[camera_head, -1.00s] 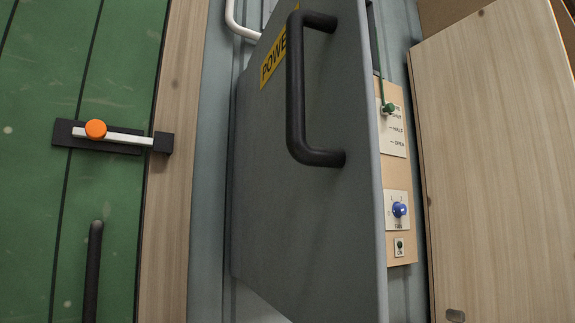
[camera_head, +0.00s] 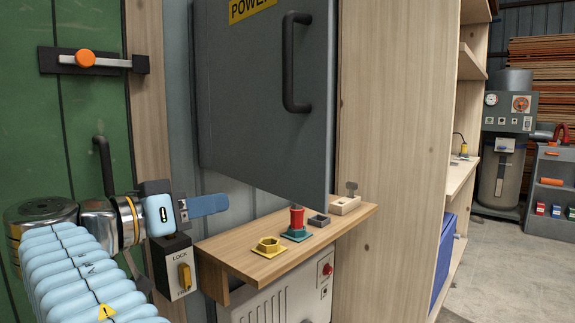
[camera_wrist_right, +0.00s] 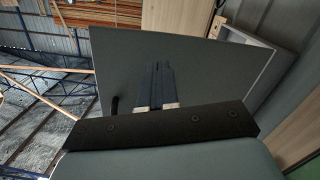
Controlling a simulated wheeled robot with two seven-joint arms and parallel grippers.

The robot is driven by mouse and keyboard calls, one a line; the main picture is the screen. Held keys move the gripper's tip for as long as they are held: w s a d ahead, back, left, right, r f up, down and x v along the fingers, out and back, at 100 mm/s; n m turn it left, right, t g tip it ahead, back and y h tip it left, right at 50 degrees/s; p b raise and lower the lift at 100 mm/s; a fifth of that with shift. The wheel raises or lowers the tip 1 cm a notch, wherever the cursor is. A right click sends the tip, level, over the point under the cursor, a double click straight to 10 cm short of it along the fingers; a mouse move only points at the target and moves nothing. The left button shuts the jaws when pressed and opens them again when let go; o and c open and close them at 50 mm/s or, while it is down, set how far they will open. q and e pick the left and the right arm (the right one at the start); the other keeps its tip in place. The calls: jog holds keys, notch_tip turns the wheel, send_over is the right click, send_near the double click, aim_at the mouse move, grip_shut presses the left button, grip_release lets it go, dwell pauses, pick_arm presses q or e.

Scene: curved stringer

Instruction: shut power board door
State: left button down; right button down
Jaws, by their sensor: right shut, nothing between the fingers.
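The power board door (camera_head: 255,100) is a grey panel with a yellow POWER label (camera_head: 250,8) and a black handle (camera_head: 290,62). It stands swung out from the wall; the inside is hidden in the head view. My right gripper (camera_head: 212,205) is shut and empty, at the lower left of the door in the head view. In the right wrist view, its dark blue fingers (camera_wrist_right: 155,85) overlap the grey door (camera_wrist_right: 205,65), with the handle (camera_wrist_right: 115,104) to their left. Part of the box's pale frame (camera_wrist_right: 245,36) shows beyond the door's edge. Contact cannot be told. My left gripper is out of view.
A wooden shelf (camera_head: 245,262) below the door carries a yellow socket (camera_head: 269,246), a red piece on a teal base (camera_head: 297,222) and small blocks. A LOCK box (camera_head: 177,268) hangs beside it.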

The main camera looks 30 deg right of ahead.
jog(key=s+a+r+m+g+h, duration=0.1)
jog(key=s+r+m+g, duration=0.1)
jog(key=s+r+m, duration=0.55)
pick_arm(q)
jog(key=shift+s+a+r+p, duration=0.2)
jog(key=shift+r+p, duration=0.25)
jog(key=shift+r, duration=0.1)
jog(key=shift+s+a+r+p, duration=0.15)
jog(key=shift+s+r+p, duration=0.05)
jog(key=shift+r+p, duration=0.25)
pick_arm(e)
jog(key=n, duration=0.2)
send_near(319, 148)
jog(key=x, duration=0.6)
jog(key=shift+w+d, duration=0.1)
jog(key=shift+d, duration=0.3)
